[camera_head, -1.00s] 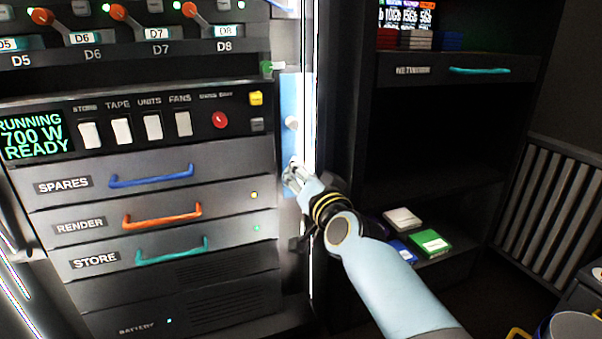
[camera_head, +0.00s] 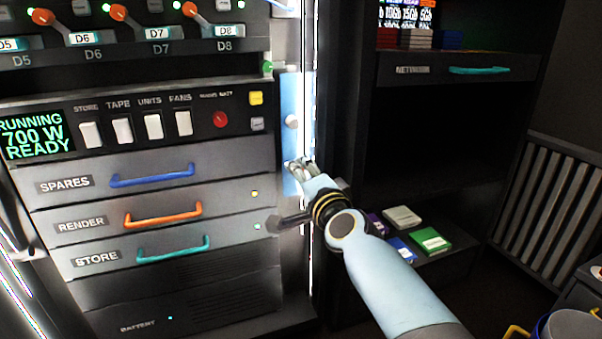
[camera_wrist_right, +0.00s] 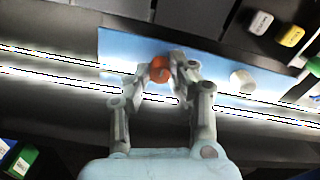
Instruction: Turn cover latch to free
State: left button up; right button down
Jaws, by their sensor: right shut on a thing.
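A narrow light-blue panel (camera_head: 289,92) runs up the right edge of the rack. It carries a white round knob (camera_head: 291,121), which also shows in the right wrist view (camera_wrist_right: 242,80). My right gripper (camera_head: 300,164) is at the panel's lower part, below the white knob. In the right wrist view, its fingers (camera_wrist_right: 160,74) are shut on a small orange-red piece (camera_wrist_right: 159,69) in front of the blue panel. This looks like the cover latch; its full shape and angle are hidden by the fingers.
Left of the panel are drawers with blue (camera_head: 152,176), orange (camera_head: 163,214) and teal (camera_head: 172,249) handles, white switches (camera_head: 122,130) and a red button (camera_head: 220,119). To the right, an open shelf holds a green box (camera_head: 431,241).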

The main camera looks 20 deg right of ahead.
jog(key=shift+f, duration=0.1)
dwell(0.5)
jog(key=c, duration=1.2)
grip_release()
jog(key=shift+o, duration=0.2)
jog(key=shift+s, duration=0.1)
jog(key=s, duration=1.2)
jog(key=shift+d, duration=0.2)
